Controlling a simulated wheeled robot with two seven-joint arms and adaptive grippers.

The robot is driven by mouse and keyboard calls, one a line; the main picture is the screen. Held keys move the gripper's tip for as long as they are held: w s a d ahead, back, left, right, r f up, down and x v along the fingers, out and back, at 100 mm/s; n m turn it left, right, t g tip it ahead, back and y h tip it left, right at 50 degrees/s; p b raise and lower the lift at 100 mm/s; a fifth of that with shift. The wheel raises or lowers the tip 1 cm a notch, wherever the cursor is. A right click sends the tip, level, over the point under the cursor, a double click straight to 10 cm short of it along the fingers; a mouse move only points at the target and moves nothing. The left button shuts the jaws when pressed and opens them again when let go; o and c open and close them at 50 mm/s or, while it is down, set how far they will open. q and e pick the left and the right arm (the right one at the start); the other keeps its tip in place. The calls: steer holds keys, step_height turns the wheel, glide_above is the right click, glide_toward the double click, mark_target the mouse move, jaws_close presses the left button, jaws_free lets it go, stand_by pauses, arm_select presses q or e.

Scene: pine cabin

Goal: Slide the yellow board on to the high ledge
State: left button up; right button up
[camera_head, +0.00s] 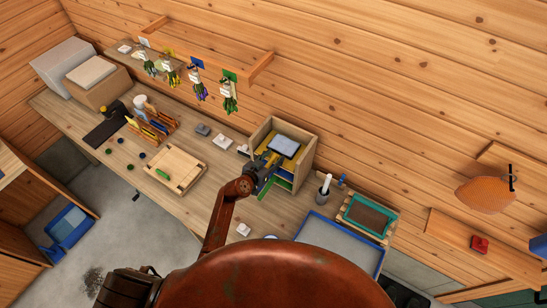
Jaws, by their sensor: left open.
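A small open-fronted wooden rack (307,152) stands on the workbench against the wall. A yellow board (291,162) shows in its upper part, lying flat, with a blue-edged pale thing (284,145) over it. Green and blue edges show lower in the rack. My left gripper (268,166) is open at the front of the rack, close to the yellow board; I cannot tell whether they touch. The gripper hides part of the board and the rack's front. I cannot make out which ledge the board rests on. My right gripper is not in view.
A wooden frame (174,169) with a green item lies left on the bench. A blue-edged tray (338,245) and a green-framed screen (368,216) lie to the right, near a cup of tools (323,195). Plant bundles hang from a wall rail (206,57) above.

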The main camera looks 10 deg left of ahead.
arm_select(q)
steer(key=shift+s+f, duration=0.1)
steer(key=shift+f, duration=0.1)
steer(key=shift+s+a+r, duration=0.1)
steer(key=shift+s, duration=0.1)
steer(key=v, duration=1.1)
steer(key=shift+s+r, duration=0.15)
steer(key=shift+r, duration=0.15)
steer(key=shift+a, duration=0.1)
